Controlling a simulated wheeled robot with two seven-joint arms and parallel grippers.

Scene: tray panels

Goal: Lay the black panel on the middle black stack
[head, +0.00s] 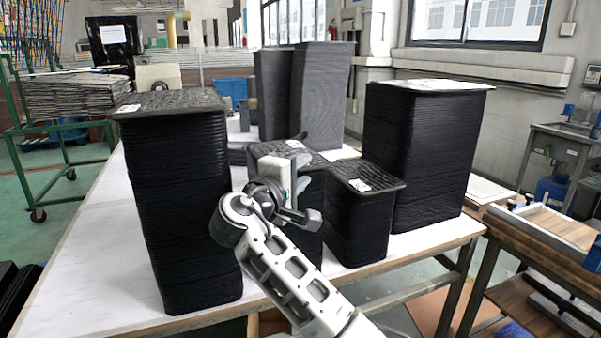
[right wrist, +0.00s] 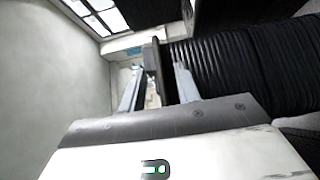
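Black stacks of flat panels stand on a white table. The middle black stack (head: 308,230) is partly hidden behind my right arm. A black panel (head: 315,158) with a white label lies on its top. Whether it is a loose panel I cannot tell. My right gripper (head: 297,178) is in front of this stack, close to its top; contact cannot be told. In the right wrist view its two fingers (right wrist: 160,72) stand apart, with a dark shape showing between them, perhaps farther off. I see no panel clearly held. My left gripper is not in view.
A tall black stack (head: 185,200) stands at the left, a short one (head: 362,225) close right of the gripper, and a taller one (head: 420,150) farther right. Two tall stacks (head: 320,95) stand behind. The white table (head: 95,235) is bare at its left front.

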